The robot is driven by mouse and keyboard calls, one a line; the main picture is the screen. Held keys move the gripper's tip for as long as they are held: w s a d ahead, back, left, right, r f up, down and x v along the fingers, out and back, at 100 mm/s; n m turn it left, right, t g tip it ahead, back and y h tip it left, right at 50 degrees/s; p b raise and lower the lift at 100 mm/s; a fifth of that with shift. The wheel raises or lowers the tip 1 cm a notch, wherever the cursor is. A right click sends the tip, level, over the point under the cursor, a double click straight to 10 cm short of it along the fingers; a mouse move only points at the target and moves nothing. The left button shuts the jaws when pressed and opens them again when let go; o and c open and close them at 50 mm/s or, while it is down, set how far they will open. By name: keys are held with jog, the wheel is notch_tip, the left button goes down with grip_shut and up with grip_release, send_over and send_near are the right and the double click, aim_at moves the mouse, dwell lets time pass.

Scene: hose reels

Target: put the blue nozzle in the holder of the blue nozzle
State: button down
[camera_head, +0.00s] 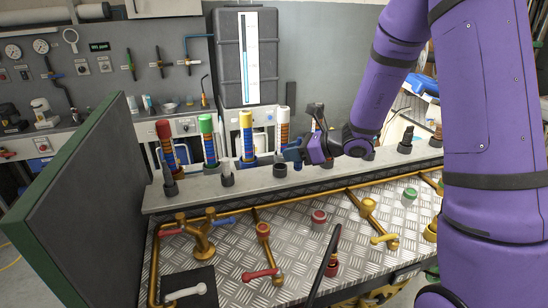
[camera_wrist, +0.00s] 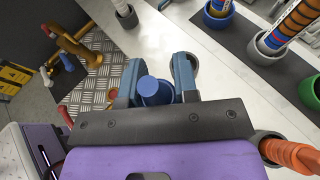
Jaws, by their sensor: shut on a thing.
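My gripper (camera_head: 294,152) is just above the pale ledge, to the right of the white-topped tube in the head view. In the wrist view my gripper (camera_wrist: 157,82) is shut on the blue nozzle (camera_wrist: 153,91), whose round blue end shows between the two fingers. In the head view the nozzle is hard to tell apart from the fingers. A dark, empty-looking cup holder (camera_head: 280,170) stands on the ledge just left of and below my gripper. A dark ring beside the right finger shows in the wrist view. Which holder belongs to the blue nozzle I cannot tell.
Red (camera_head: 167,145), green (camera_head: 208,140), yellow (camera_head: 247,135) and white-topped (camera_head: 283,128) tubes stand behind the ledge (camera_head: 205,188). Dark and white nozzles occupy holders at left. Brass pipes and valves (camera_head: 202,235) cover the plate in front. A dark panel (camera_head: 85,205) rises at left.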

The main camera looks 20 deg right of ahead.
jog(key=w+a, duration=0.2)
jog(key=w, duration=0.1)
jog(key=w+a, duration=0.1)
jog(key=w, duration=0.1)
jog(key=shift+w+f, duration=0.25)
jog(key=shift+f, duration=0.05)
jog(key=shift+w+a+f, duration=0.1)
jog(key=shift+w+f, duration=0.05)
jog(key=shift+f, duration=0.75)
jog(key=shift+w+a+f, duration=0.1)
jog(key=shift+w+f, duration=0.05)
jog(key=shift+f, duration=0.75)
jog(key=shift+f, duration=0.1)
jog(key=c, duration=0.9)
grip_release()
